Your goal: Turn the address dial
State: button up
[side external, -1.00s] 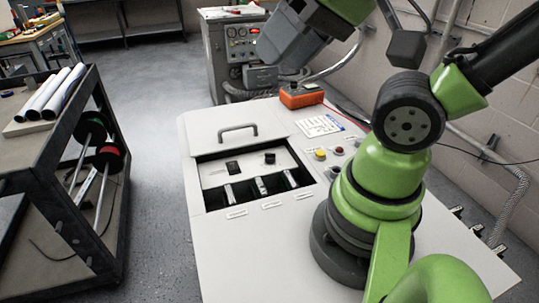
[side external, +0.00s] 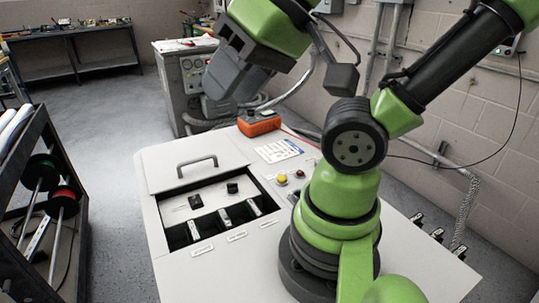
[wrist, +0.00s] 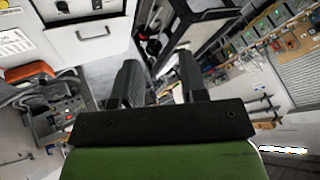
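A round black knob (side external: 232,187), which looks like the address dial, sits on a white panel in the open recess of the cabinet (side external: 240,265) in the side external view. A square black part (side external: 195,202) is to its left on the same panel. No markings on either are readable. My gripper (side external: 222,75) is high above and behind the panel, well apart from the knob. In the wrist view my gripper (wrist: 158,72) has its two dark fingers spread with nothing between them. The recess shows only partly at that view's top left edge.
A raised lid area with a handle (side external: 197,163) lies behind the recess. Several lever-like parts (side external: 225,217) line its front. An orange box (side external: 259,124), a paper sheet (side external: 278,150) and a yellow button (side external: 282,180) are on the cabinet top. A dark shelf rack (side external: 45,200) stands left.

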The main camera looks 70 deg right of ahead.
jog(key=shift+c, duration=0.2)
jog(key=n+g+h, duration=0.2)
jog(key=n+g, duration=0.5)
jog(key=n, duration=0.3)
send_over(228, 184)
notch_tip(228, 184, down, 24)
notch_tip(228, 184, down, 10)
jog(key=shift+r, duration=0.1)
jog(key=shift+c, duration=0.2)
jog(key=c, duration=0.5)
